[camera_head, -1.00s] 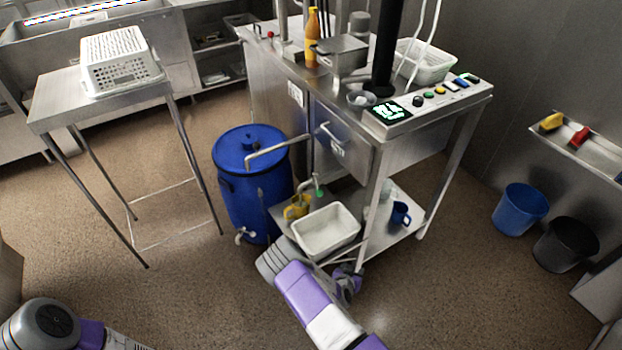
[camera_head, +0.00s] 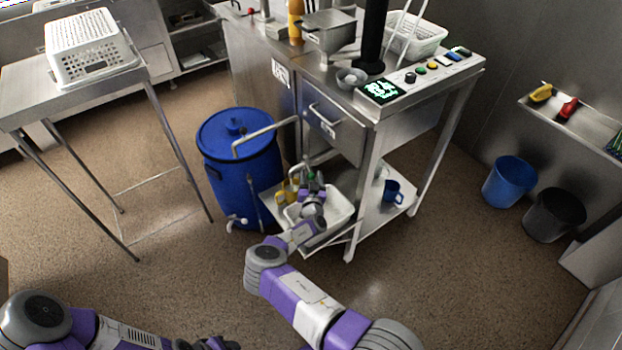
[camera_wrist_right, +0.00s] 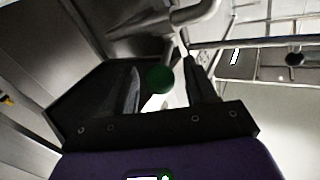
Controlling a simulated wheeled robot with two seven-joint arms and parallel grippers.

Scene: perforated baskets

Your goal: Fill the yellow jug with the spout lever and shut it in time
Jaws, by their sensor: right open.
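The yellow jug (camera_head: 282,192) stands on the low shelf at the left end of the white tub (camera_head: 338,208), partly hidden behind my right gripper. The spout lever has a green knob, which shows in the right wrist view (camera_wrist_right: 160,79) between the fingers of my open right gripper (camera_wrist_right: 166,82). In the head view the right gripper (camera_head: 313,187) is over the tub, beside the jug. I cannot tell whether the fingers touch the knob. The jug's inside and any water flow cannot be made out. My left gripper (camera_head: 215,344) is cut off at the bottom edge.
A blue barrel (camera_head: 238,165) stands left of the shelf, and a bent metal pipe (camera_head: 265,137) passes in front of it. A blue mug (camera_head: 393,190) is at the shelf's right. The steel counter (camera_head: 300,85) overhangs the shelf. The floor in front is clear.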

